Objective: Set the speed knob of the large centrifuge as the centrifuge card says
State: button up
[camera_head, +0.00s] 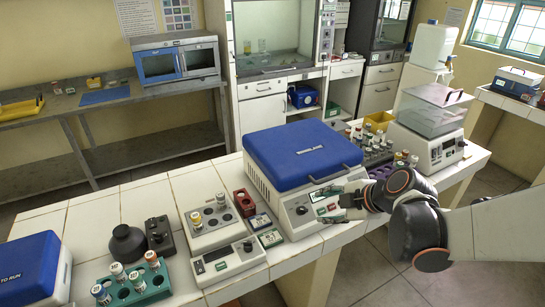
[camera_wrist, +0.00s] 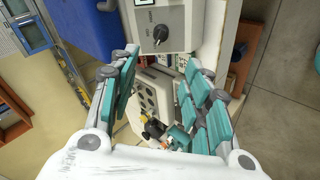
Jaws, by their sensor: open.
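The large centrifuge has a blue lid (camera_head: 303,153) and a pale front panel. Its round dark speed knob (camera_head: 301,210) is on the left of that panel; in the wrist view the dark knob (camera_wrist: 160,34) shows a light pointer mark. My gripper (camera_head: 343,204) is in front of the right part of the panel. In the wrist view my open, empty gripper (camera_wrist: 163,62) has its fingers spread on both sides, with the knob beyond the fingertips and apart from them. Small cards (camera_head: 270,238) lie on the bench left of the centrifuge; their text is too small to read.
A small device with a knob (camera_head: 230,262), a vial block (camera_head: 215,222) and a red rack (camera_head: 244,202) stand left of the centrifuge. Vial racks and a device with a clear cover (camera_head: 432,95) stand to the right. The floor before the bench is clear.

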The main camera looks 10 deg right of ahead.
aim_at(304, 210)
jog(key=b+x, duration=0.1)
jog(key=x, duration=0.3)
jog(key=b+x, duration=0.2)
jog(key=x, duration=0.3)
jog(key=d+b+x, duration=0.1)
jog(key=b+x, duration=0.1)
jog(key=x, duration=0.2)
jog(key=shift+w+a+f, duration=0.1)
jog(key=shift+w+f, duration=0.1)
jog(key=shift+f, duration=0.2)
jog(key=shift+c, duration=0.6)
grip_shut()
